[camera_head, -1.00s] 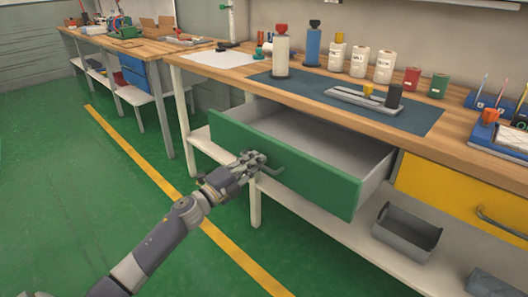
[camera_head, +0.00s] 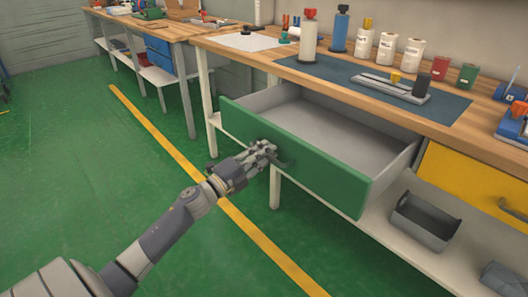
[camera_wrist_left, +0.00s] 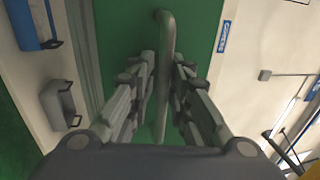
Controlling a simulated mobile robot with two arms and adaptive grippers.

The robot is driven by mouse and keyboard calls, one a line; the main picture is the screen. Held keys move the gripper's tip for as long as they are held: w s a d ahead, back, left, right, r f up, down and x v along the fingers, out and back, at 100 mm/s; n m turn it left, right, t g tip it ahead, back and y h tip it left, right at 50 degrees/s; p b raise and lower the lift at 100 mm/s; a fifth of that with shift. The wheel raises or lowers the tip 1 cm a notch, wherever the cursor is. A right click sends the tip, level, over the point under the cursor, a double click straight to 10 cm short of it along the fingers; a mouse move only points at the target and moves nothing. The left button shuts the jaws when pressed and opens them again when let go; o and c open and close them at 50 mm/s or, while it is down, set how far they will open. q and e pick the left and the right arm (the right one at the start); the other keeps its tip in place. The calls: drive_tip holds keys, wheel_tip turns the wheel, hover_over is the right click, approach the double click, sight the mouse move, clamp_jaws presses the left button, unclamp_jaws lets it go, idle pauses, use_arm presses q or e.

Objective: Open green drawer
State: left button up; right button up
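The green drawer (camera_head: 325,178) is pulled well out from under the wooden workbench, and its empty grey inside shows. Its bar handle (camera_head: 285,163) is on the front panel and stands upright in the left wrist view (camera_wrist_left: 167,35). My left gripper (camera_head: 267,150) is at this handle in the head view. In the left wrist view its fingers (camera_wrist_left: 165,75) lie on both sides of the bar and appear shut on it, though the exact contact is hard to see. My right gripper is in neither view.
A yellow drawer (camera_head: 470,180) is shut at the right. A grey bin (camera_head: 425,222) stands on the white lower shelf. Bottles and jars stand on the workbench top (camera_head: 240,58). The green floor (camera_head: 75,190) with a yellow line (camera_head: 165,140) is clear at the left.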

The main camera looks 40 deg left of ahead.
use_arm(q)
drive_tip(key=v, duration=1.2)
idle(0.6)
